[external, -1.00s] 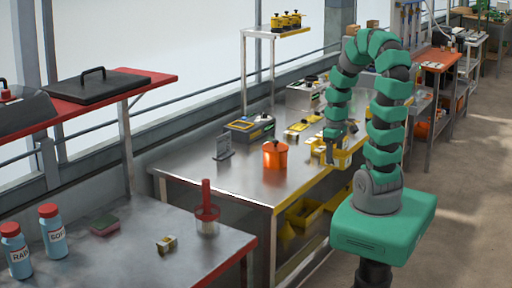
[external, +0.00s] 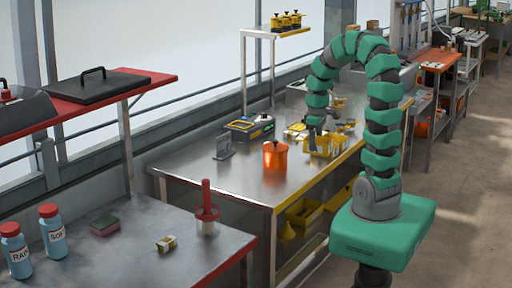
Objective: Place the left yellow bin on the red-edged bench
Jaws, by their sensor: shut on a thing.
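My gripper (external: 316,126) is at the yellow bin (external: 327,147) and shut on it, at the bin's left end. The bin is by the front edge of the middle, yellow-edged bench; I cannot tell whether it touches the top. The red-edged bench (external: 130,262) is in the near left, with a metal top and a red right edge. My gripper and bin are far behind it, to the right. The fingertips are small and partly hidden by the bin.
The red-edged bench holds blue bottles (external: 53,236), a sponge (external: 105,225), a small yellow-and-white block (external: 166,243) and a red-handled pot (external: 207,221). An orange canister (external: 275,157) stands left of my gripper. More yellow bins (external: 304,211) sit under the middle bench.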

